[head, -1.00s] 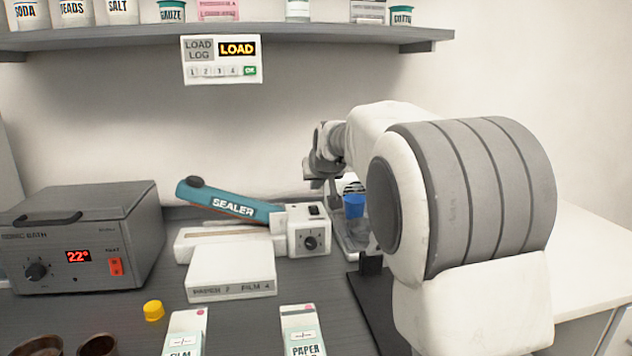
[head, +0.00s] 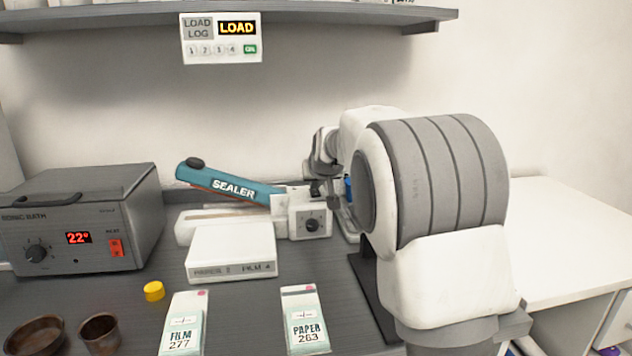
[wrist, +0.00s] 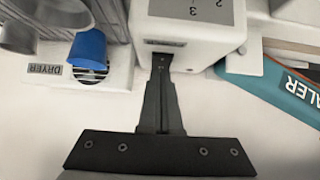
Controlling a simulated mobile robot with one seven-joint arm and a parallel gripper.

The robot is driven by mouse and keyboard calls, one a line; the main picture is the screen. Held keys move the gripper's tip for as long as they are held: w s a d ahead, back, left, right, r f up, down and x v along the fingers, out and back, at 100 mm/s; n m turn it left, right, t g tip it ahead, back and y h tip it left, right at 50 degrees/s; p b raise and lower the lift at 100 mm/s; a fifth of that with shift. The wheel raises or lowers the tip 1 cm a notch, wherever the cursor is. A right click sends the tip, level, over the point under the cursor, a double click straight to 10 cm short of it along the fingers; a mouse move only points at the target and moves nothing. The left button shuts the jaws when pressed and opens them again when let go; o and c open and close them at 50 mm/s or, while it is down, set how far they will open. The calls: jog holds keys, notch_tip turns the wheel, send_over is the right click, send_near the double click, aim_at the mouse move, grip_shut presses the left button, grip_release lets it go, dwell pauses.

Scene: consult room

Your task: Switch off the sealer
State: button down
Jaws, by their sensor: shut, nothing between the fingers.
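The sealer has a raised teal arm (head: 232,187) and a white control box (head: 310,221) with a black dial (head: 312,225) on its front. In the wrist view, the box (wrist: 200,42) is at the top, with a grey numbered panel and a small dark label. The teal arm (wrist: 285,88) is at the right. My gripper (wrist: 161,62) is shut and empty, its tips at the box's edge by the label; I cannot tell if they touch. In the head view, my gripper (head: 316,188) is just above the box. The switch on the box top is hidden behind it.
A dryer (wrist: 105,75) with a blue part (wrist: 88,48) stands beside the box. The sonic bath (head: 80,220) is at left. Film (head: 185,322) and paper (head: 305,320) packets lie in front. A shelf (head: 330,28) hangs above.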

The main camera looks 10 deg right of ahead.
jog(key=shift+w+r+p, duration=0.1)
jog(key=shift+r+p, duration=0.05)
jog(key=shift+p, duration=0.75)
jog(key=shift+f+g, duration=0.3)
jog(key=shift+f, duration=0.05)
jog(key=shift+r, duration=0.1)
jog(key=shift+w+r+p, duration=0.25)
jog(key=shift+w+p, duration=0.3)
jog(key=shift+w, duration=0.25)
jog(key=p+v, duration=0.2)
jog(key=v, duration=1.5)
jog(key=shift+s, duration=0.25)
